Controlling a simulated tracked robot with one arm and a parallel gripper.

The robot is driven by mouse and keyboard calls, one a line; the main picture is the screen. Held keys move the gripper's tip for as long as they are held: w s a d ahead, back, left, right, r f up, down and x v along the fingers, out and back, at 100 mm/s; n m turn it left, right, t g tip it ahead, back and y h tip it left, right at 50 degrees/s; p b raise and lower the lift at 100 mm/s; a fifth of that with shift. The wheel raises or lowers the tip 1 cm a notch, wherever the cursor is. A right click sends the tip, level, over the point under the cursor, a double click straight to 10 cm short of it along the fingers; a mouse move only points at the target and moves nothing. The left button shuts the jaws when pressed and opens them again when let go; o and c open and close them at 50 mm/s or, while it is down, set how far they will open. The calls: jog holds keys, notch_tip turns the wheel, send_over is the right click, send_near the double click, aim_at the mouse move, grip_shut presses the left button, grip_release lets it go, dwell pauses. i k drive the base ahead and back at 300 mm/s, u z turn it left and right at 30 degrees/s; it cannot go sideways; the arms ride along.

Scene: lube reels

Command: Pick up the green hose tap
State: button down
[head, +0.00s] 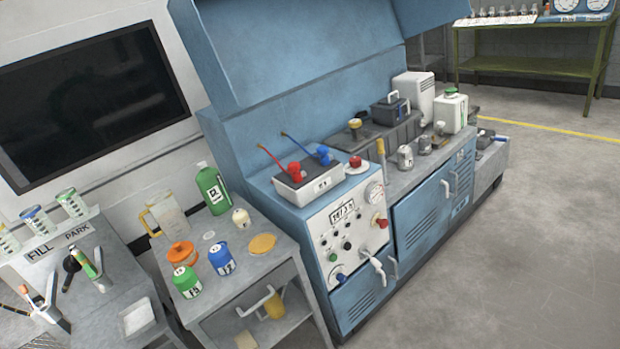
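A slim green-bodied tap (85,262) with a pale end lies on the grey bench at the far left, below the FILL and PARK panel. It looks like the green hose tap, but it is small here. A black round-ended piece (70,265) is just left of it. What looks like my gripper (38,290) is at the lower left edge. Its two pale fingers stand apart with nothing visible between them. In the picture it is left of and below the green tap, apart from it.
A side table (250,290) holds orange, green and blue containers, a jug and a green bottle. A blue cabinet (425,215) with a control box (345,225) stands to the right. Grey floor (530,260) is free at far right.

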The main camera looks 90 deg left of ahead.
aim_at(79, 254)
jog(key=u, duration=1.5)
jog(key=i, duration=0.15)
jog(key=u, duration=2.55)
jog(key=i, duration=1.65)
jog(key=z, duration=0.15)
